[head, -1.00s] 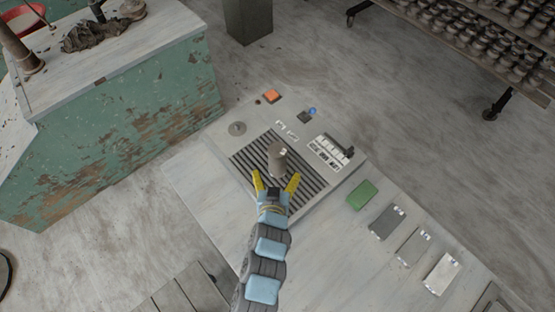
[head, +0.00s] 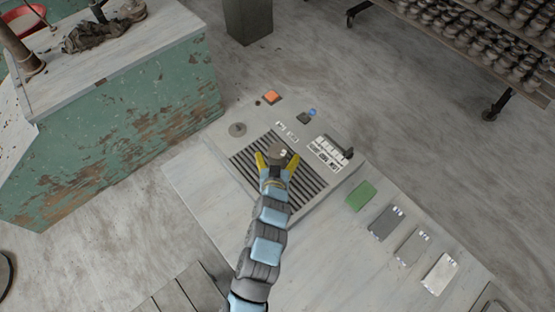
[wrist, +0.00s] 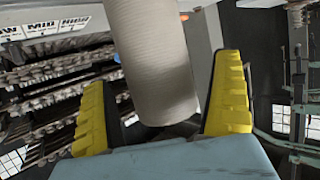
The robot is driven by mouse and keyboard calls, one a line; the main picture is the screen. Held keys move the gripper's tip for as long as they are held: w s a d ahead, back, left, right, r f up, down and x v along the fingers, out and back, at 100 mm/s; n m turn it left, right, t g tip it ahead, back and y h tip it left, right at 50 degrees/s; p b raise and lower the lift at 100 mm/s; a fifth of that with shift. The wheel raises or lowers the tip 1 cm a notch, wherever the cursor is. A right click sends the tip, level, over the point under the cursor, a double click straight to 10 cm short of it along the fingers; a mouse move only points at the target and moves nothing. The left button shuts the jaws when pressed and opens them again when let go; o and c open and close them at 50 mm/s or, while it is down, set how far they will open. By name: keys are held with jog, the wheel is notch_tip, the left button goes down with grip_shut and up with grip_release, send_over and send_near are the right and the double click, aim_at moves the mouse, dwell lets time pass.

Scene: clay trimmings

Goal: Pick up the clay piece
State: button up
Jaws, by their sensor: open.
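The clay piece (wrist: 157,60) is a grey-beige cylinder with fine ridges. In the wrist view it stands between the two yellow fingers of my gripper (wrist: 168,105), with a gap on either side. In the head view the clay piece (head: 278,150) is over the dark slatted grille, and its lower part is hidden behind my gripper (head: 277,162). My gripper is open, its yellow fingers spread to the left and right of the piece. I cannot tell whether the piece touches the palm.
The dark slatted grille (head: 311,184) is set in a pale worktop (head: 205,185). A peeling green cabinet (head: 130,135) stands at left.

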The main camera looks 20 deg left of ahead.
jog(key=shift+w+a+f, duration=0.15)
jog(key=shift+w+f, duration=0.1)
jog(key=shift+w, duration=0.1)
jog(key=shift+r, duration=0.1)
jog(key=c, duration=1.3)
jog(key=shift+c, duration=0.2)
